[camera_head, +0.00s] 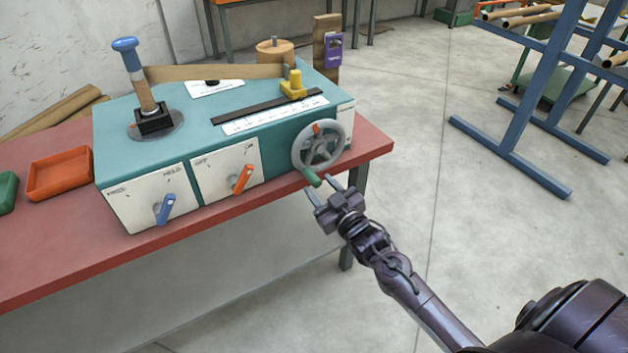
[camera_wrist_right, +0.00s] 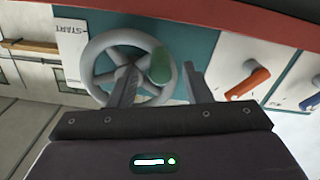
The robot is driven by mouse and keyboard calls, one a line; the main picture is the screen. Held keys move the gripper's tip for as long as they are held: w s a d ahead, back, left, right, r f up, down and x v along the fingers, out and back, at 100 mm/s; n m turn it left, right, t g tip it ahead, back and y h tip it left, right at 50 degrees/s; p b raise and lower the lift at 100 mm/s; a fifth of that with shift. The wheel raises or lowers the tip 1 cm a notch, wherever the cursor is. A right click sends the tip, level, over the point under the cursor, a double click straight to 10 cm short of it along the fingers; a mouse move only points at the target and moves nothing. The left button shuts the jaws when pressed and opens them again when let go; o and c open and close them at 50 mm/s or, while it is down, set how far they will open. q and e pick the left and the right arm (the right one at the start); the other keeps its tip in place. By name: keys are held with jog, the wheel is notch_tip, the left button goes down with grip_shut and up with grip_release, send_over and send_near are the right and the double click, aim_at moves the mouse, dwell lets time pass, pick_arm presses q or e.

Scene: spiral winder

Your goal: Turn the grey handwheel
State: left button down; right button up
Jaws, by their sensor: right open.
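The grey handwheel (camera_head: 322,146) is on the front face of the teal winder, near its right end. It has spokes and a green handle (camera_head: 312,177) at its lower rim. My right gripper (camera_head: 320,186) is open just in front of the wheel, with its fingers either side of the green handle in the head view. In the right wrist view the handwheel (camera_wrist_right: 125,68) and the green handle (camera_wrist_right: 161,65) show beyond the open fingers (camera_wrist_right: 160,80), with the handle between them. I cannot tell whether a finger touches it. My left gripper is not in view.
The winder (camera_head: 215,115) stands on a red table (camera_head: 200,228). Left of the wheel are an orange lever (camera_head: 242,179) and a blue lever (camera_head: 165,209). An orange tray (camera_head: 60,174) sits at the left. The floor right of the table is clear up to a blue rack (camera_head: 520,150).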

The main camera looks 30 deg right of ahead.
jog(key=shift+w+a, duration=0.15)
jog(key=shift+w, duration=1.65)
grip_shut()
